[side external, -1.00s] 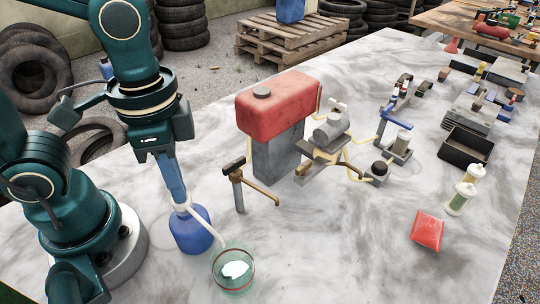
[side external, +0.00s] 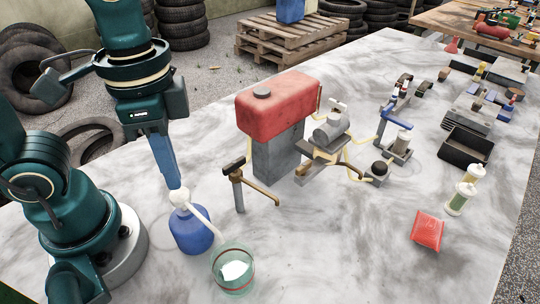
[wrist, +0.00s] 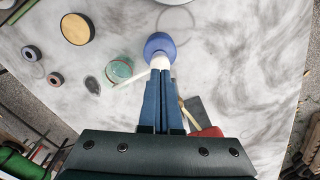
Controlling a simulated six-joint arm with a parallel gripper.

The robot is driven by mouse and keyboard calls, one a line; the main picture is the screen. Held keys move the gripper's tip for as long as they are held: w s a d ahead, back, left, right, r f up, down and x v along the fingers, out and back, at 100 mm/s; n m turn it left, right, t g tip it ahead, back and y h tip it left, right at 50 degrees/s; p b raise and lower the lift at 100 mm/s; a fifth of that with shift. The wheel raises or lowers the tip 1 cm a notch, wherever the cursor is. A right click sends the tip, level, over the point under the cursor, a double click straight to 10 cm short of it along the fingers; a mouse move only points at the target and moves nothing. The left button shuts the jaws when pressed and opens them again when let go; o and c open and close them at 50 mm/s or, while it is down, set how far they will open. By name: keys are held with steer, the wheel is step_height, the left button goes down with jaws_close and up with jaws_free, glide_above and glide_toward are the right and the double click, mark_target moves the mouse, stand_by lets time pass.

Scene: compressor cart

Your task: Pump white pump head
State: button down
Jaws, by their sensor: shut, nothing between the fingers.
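The blue pump bottle (side external: 191,234) stands upright on the marbled table beside my arm's base. Its white pump head (side external: 180,197) is on top, with a long spout reaching over a clear greenish glass (side external: 247,284). White stuff (side external: 235,271) lies in the glass. My gripper (side external: 173,184) points down with its blue fingers closed together, tips right at the top of the pump head; I cannot tell if they touch. In the wrist view the fingertips (wrist: 160,73) partly cover the white head (wrist: 160,61), with the blue bottle (wrist: 160,43) beyond.
A brown-handled tap on a grey post (side external: 238,190) and a red tank on a grey block (side external: 278,103) stand to the right. Bare table lies between the glass and the packet.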

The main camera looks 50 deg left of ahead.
steer(key=shift+r, duration=2.3)
steer(key=shift+a+r, duration=0.15)
steer(key=shift+a, duration=0.05)
steer(key=w+a+f+n+t, duration=0.2)
steer(key=a+f+n+t, duration=0.1)
steer(key=a+n+t, duration=0.1)
steer(key=shift+w+f+n+t, duration=0.3)
steer(key=shift+w+n+t, duration=0.1)
steer(key=shift+n+t, duration=0.5)
